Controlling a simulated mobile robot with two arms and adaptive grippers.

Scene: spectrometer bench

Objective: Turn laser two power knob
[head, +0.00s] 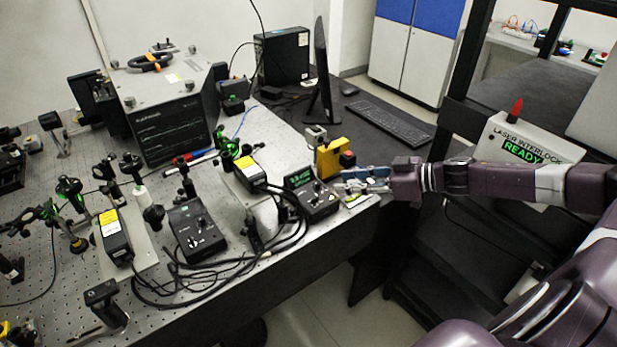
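Two black laser controllers sit on the perforated optical bench (65,285). The right one (312,197) has a lit green display and small knobs on its sloped front. The left one (196,232) has knobs too, and its display looks dark. I cannot read which is laser two. My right gripper (340,187) reaches in from the right, with its fingertips at the right side of the lit controller. Whether they touch a knob is too small to tell, and the finger opening is unclear. My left gripper is out of view.
A yellow box with a red-topped button (330,158) stands just behind my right gripper. Black cables (205,275) loop in front of the controllers. Two laser heads (113,237) (250,174) stand beside them. A keyboard (390,121) and monitor (322,75) are behind. An interlock sign (520,145) reads READY.

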